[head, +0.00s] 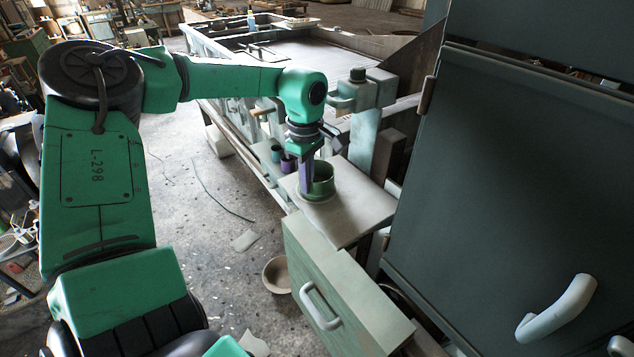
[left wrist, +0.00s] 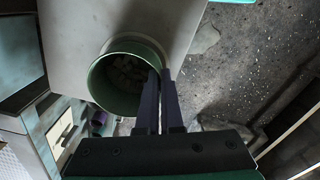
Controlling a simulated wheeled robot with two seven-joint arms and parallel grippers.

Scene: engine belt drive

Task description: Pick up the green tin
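The green tin (head: 321,183) is an open round can standing on the pale top (head: 362,208) of a green cabinet. In the left wrist view the tin (left wrist: 112,97) shows its open mouth, with small greyish pieces inside. My left gripper (head: 305,178) points down at the near left side of the tin. In the left wrist view its two dark fingers (left wrist: 160,75) lie close together with the tin's wall between their tips, one inside the rim and one outside. They look closed on the wall. My right gripper is not in view.
Small dark and purple cups (head: 287,163) stand just left of the tin. A vise (head: 360,92) and a long workbench (head: 310,55) are behind. A large dark cabinet (head: 510,170) blocks the right. A bowl (head: 277,274) lies on the floor below.

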